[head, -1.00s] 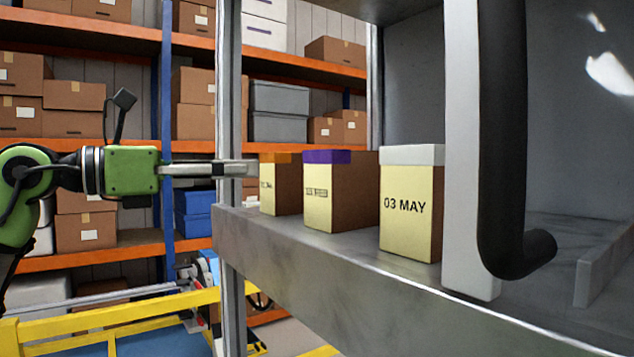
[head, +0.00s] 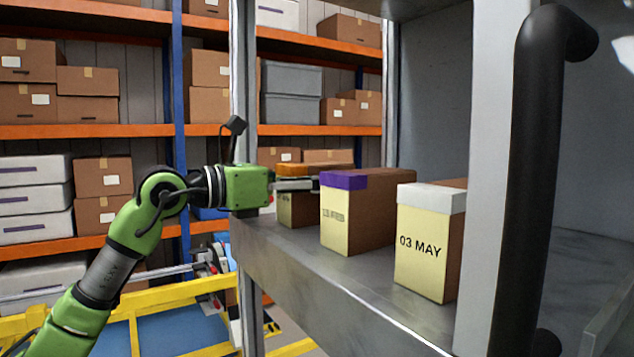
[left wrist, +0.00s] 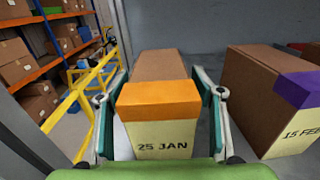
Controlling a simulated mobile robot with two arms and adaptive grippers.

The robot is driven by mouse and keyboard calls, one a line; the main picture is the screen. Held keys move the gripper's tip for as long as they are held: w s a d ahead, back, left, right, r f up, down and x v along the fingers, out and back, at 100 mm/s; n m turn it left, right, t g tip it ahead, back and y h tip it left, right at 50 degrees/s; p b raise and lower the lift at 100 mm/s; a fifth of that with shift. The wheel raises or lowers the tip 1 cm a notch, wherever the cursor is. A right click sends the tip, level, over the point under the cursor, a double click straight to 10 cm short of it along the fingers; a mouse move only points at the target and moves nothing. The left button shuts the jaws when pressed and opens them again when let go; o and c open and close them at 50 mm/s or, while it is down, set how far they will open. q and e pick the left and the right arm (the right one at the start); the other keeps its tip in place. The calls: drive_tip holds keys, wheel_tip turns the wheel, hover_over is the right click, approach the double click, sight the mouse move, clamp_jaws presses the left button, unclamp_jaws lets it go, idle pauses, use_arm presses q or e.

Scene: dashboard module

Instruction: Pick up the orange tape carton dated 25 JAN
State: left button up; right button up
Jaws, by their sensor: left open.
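The carton with orange tape reads 25 JAN in the left wrist view (left wrist: 160,105). It stands upright on the grey shelf (head: 340,285), and in the head view its orange top (head: 305,169) shows behind my gripper. My left gripper (head: 300,184) is open, with one finger on each side of this carton; it also shows in the left wrist view (left wrist: 160,88). I cannot tell whether the fingers touch the carton. The gripper hides part of its label in the head view. My right gripper is not in view.
A purple-taped carton (head: 357,210) marked 15 FEB stands just right of the orange one. A white-taped carton (head: 430,240) marked 03 MAY is further right. A grey post and black handle (head: 540,170) stand in front at right. A yellow frame (head: 150,308) is below left.

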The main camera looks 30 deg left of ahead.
use_arm(q)
drive_tip(key=c, duration=1.6)
drive_tip(key=shift+o, duration=0.2)
drive_tip(key=shift+r, duration=0.2)
